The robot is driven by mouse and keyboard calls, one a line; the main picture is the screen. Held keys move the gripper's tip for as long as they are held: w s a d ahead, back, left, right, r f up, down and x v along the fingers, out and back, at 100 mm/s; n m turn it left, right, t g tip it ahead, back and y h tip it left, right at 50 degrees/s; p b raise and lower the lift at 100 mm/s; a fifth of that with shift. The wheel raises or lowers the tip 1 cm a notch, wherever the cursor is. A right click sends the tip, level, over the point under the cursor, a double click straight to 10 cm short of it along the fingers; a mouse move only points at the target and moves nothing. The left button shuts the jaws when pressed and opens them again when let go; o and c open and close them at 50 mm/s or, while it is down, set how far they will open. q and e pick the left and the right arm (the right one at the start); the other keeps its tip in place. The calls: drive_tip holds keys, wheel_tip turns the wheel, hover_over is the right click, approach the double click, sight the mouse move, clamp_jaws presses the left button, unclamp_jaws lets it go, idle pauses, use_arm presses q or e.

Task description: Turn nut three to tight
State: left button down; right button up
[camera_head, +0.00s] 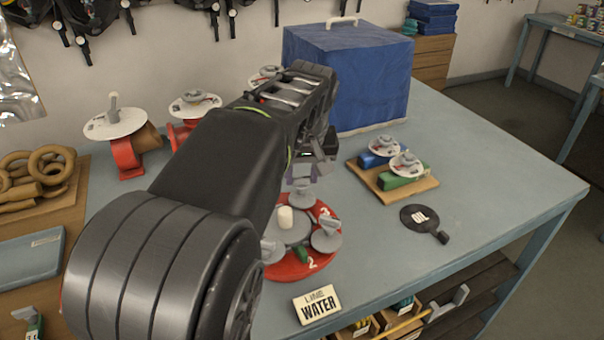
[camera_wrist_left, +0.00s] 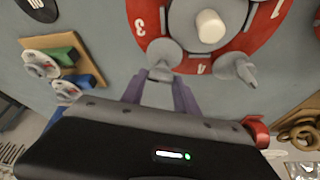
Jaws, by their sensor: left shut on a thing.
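A red round plate (camera_head: 290,264) lies on the bench, marked with numerals; 2 and 3 show in the head view. A grey hub with a white post (camera_head: 285,217) is at its centre, ringed by grey wing nuts. The wing nut between 3 and 4 (camera_wrist_left: 163,52) shows in the left wrist view, also at the plate's far side in the head view (camera_head: 302,198). My left gripper (camera_wrist_left: 159,82) is shut on this nut's wing with purple fingers. Other wing nuts stand at the right (camera_head: 326,236) and left (camera_head: 272,250). My arm hides part of the plate. My right gripper is not in view.
A blue covered box (camera_head: 347,75) stands behind my gripper. A wooden board with blue and green valve pieces (camera_head: 393,190) and a black paddle (camera_head: 424,219) are to the right. A WATER sign (camera_head: 317,304) stands in front. The bench's right side is clear.

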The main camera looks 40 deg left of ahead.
sight(296, 204)
use_arm(q)
drive_tip(key=shift+d+m+t+h+b, duration=0.1)
drive_tip(key=shift+m+t+h+b, duration=0.3)
drive_tip(key=shift+m, duration=0.7)
drive_tip(key=shift+a+m+h, duration=0.2)
drive_tip(key=shift+m+h, duration=0.1)
drive_tip(key=shift+m, duration=0.9)
drive_tip(key=c, duration=0.9)
unclamp_jaws()
drive_tip(key=v, duration=0.8)
drive_tip(key=shift+s+b, duration=0.1)
drive_tip(key=shift+b, duration=0.25)
drive_tip(key=shift+f, duration=0.15)
